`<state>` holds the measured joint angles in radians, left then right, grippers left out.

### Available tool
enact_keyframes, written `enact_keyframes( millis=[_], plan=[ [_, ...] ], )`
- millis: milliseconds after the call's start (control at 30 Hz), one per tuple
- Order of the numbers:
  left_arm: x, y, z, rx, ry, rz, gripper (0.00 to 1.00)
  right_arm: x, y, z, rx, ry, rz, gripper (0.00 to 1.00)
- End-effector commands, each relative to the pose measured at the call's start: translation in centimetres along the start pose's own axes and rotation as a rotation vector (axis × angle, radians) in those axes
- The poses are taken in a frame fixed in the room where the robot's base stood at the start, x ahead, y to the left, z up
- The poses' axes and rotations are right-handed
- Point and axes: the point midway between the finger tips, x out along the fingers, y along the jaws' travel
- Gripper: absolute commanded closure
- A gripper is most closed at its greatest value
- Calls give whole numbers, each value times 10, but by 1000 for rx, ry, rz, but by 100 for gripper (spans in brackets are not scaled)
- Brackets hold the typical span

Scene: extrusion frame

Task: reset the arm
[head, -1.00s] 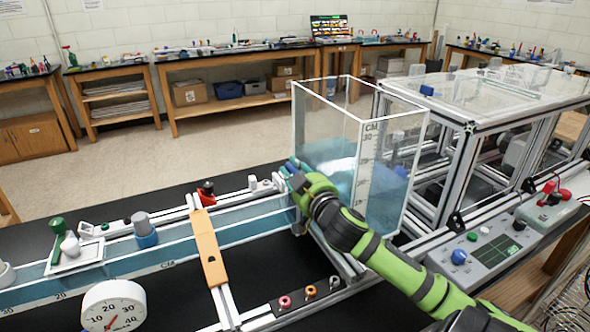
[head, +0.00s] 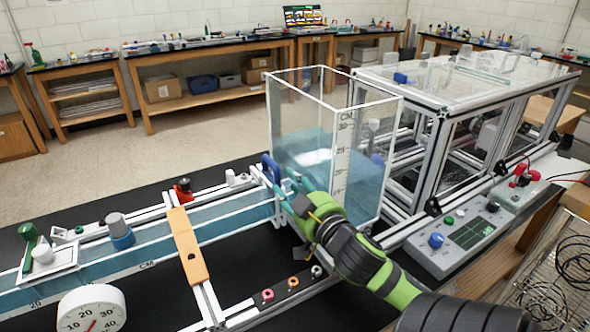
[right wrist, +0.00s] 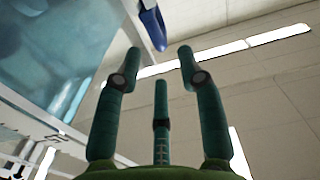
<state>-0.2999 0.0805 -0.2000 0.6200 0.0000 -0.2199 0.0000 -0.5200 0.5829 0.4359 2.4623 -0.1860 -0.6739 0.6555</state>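My right gripper (head: 290,186) is open beside the clear water tank (head: 345,150), at the tank's left front side. A blue handle (head: 270,169) stands just left of and beyond the fingertips, at the end of the water channel (head: 150,245). In the right wrist view, the gripper (right wrist: 160,62) shows three green fingers spread apart with nothing between them. The blue handle (right wrist: 153,28) lies beyond the fingertips, with a gap. My left gripper is not in view.
An orange bar (head: 187,245) crosses the channel, with a white dial gauge (head: 92,312) at the front left. A framed enclosure (head: 470,100) stands right of the tank. A control box with a blue knob (head: 436,240) sits at the right. Black table surface lies below my arm.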

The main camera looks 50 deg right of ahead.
Motion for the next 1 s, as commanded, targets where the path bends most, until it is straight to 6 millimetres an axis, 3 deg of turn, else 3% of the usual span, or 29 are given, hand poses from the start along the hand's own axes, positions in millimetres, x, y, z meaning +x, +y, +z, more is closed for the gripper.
enact_keyframes(
  millis=[200, 800, 1000],
  plan=[
    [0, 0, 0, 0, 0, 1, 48, -16, 0, 0, 0, -1, 1, 61],
    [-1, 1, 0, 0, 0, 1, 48, -16, 0, -1, -1, 0, 0, 61],
    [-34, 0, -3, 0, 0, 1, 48, -16, 7, -33, -1, 0, 0, 61]
  ],
)
